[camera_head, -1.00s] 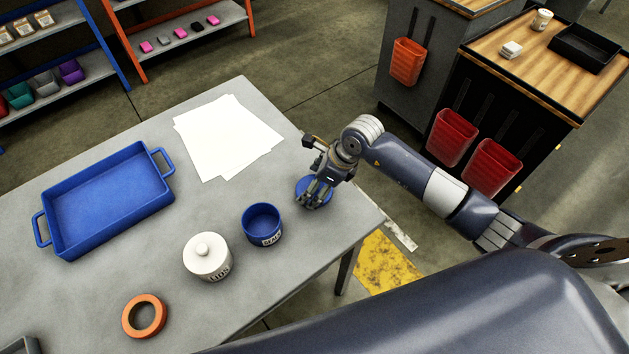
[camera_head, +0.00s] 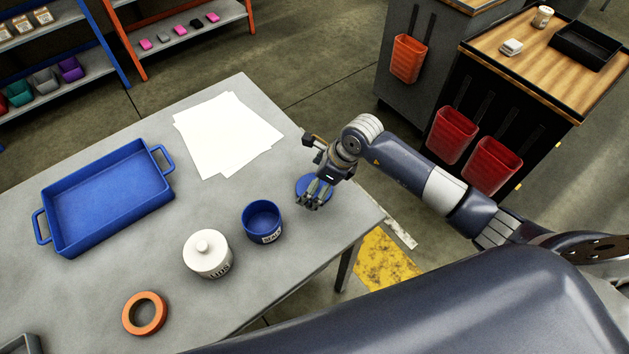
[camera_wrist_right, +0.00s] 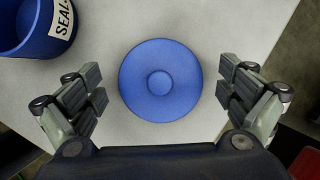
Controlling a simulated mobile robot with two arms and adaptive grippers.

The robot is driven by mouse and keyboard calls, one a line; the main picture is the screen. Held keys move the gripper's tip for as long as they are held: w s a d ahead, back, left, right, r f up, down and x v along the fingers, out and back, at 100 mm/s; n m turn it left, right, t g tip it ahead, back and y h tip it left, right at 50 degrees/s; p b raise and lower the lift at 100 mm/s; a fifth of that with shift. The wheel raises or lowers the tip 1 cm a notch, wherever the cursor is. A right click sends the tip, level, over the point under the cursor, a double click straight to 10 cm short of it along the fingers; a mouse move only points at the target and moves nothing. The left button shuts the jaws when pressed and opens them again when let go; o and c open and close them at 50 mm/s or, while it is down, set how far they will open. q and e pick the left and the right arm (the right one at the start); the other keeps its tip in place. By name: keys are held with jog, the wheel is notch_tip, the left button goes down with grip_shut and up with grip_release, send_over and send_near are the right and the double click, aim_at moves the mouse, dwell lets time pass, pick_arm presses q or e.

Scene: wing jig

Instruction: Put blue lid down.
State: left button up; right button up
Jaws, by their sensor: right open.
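The blue lid (camera_wrist_right: 160,100) is round with a knob in its middle and lies flat on the grey table, knob up. In the head view the lid (camera_head: 301,186) is partly hidden by my right gripper (camera_head: 312,200). In the right wrist view my right gripper (camera_wrist_right: 163,92) is open, with its fingers on either side of the lid and a gap on both sides. The open blue canister (camera_head: 262,222) with a white label stands just left of the lid; it also shows in the right wrist view (camera_wrist_right: 22,30). My left gripper is out of view.
White papers (camera_head: 225,135) lie behind the canisters. The table's right edge is close to the lid.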

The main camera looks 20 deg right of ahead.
jog(key=shift+d+r, duration=0.15)
jog(key=shift+r, duration=0.25)
jog(key=b+v, duration=0.1)
jog(key=v, duration=1)
jog(key=shift+s+r+b, duration=0.15)
jog(key=shift+s+b, duration=0.05)
jog(key=shift+b, duration=0.2)
